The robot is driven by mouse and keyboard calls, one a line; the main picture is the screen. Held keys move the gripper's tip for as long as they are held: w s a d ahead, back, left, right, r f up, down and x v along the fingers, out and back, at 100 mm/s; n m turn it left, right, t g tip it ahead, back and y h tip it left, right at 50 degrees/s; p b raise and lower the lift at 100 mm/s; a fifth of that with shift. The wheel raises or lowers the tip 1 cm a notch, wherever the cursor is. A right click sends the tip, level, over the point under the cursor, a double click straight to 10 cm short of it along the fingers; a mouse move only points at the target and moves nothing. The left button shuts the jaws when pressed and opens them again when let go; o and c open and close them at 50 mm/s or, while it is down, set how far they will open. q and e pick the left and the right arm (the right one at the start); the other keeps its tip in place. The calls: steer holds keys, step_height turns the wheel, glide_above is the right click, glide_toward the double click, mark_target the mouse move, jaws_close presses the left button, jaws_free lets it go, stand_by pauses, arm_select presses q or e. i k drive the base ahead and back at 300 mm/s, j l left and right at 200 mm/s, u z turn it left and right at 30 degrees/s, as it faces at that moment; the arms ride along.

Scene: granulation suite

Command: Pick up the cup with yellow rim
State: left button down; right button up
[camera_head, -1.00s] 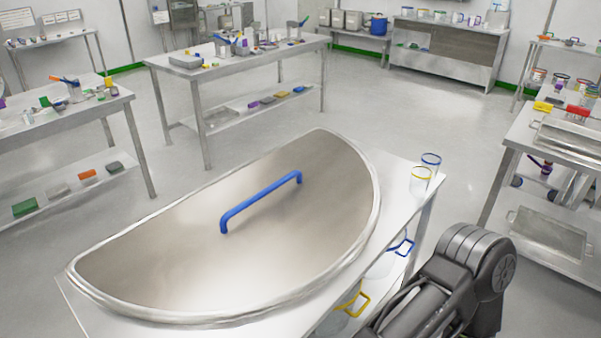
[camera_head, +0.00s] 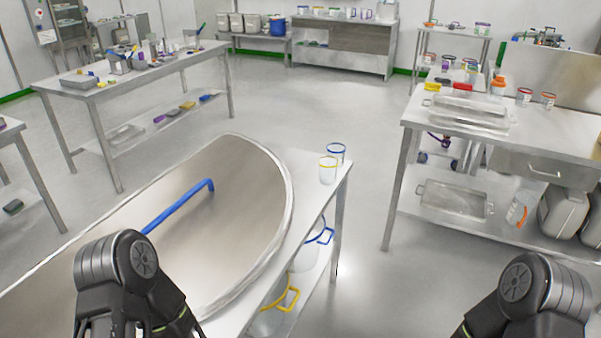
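The cup with yellow rim (camera_head: 327,171) is clear and stands upright on the right end of the near steel table (camera_head: 312,199). A similar clear cup with a blue rim (camera_head: 337,153) stands just behind it, overlapping it in the picture. My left arm comes in at the lower left, in front of the table's big lid, with part of its gripper at the bottom edge; the fingertips are not clearly shown. My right arm shows at the lower right, well apart from the cups, and its gripper is out of the picture.
A half-round steel lid (camera_head: 240,190) with a blue handle (camera_head: 180,204) covers much of the near table. Pitchers with yellow (camera_head: 288,294) and blue (camera_head: 322,237) handles are on its lower shelf. A steel table (camera_head: 545,130) with trays stands at right. Open floor lies between.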

mark_target(328, 171)
steer(key=i+l, duration=0.3)
steer(key=l, duration=0.2)
steer(key=i+l, duration=0.3)
steer(key=l, duration=0.15)
steer(key=i+l+z, duration=0.1)
steer(key=i+l, duration=0.25)
steer(key=l, duration=0.15)
steer(key=i+l, duration=0.1)
steer(key=l, duration=0.45)
